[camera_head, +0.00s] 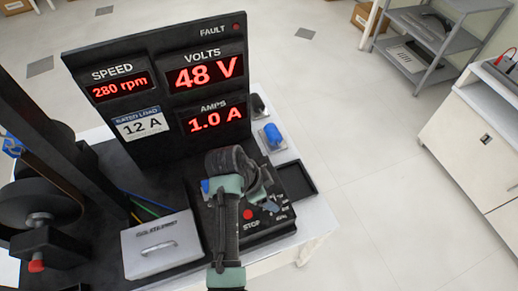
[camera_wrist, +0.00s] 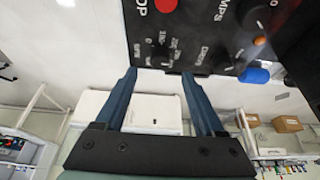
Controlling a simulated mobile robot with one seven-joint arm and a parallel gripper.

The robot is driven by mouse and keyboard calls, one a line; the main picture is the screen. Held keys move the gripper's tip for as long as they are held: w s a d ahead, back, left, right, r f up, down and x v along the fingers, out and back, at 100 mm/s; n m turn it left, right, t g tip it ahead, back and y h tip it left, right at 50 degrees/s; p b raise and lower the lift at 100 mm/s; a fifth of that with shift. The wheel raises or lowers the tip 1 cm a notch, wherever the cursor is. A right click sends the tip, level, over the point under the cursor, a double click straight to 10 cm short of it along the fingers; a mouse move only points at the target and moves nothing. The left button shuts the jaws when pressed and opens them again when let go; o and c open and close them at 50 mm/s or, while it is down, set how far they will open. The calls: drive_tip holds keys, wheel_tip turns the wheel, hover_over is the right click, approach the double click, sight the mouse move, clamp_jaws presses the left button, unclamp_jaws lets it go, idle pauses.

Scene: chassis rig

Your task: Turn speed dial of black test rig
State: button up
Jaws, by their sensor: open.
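The black test rig (camera_head: 155,40) stands on a white table; its display reads SPEED 280 rpm, 48 V and 1.0 A. Its control panel (camera_head: 278,226) lies in front, with a red STOP button (camera_head: 248,214) that also shows in the wrist view (camera_wrist: 165,5). In the wrist view the panel carries a black knob (camera_wrist: 153,50) with small markings, and a dark dial with an orange mark (camera_wrist: 260,40). I cannot read which is the speed dial; my arm hides part of the panel. My gripper (camera_wrist: 158,74) is open and empty, apart from the knobs.
A grey lidded box (camera_head: 162,245) with a handle sits left of the panel. A black wheel (camera_head: 40,215) is at the far left.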

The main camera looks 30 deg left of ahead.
drive_tip(key=v, duration=0.7)
drive_tip(key=shift+r+b, duration=0.25)
drive_tip(key=shift+b, duration=0.1)
drive_tip(key=shift+s, duration=0.15)
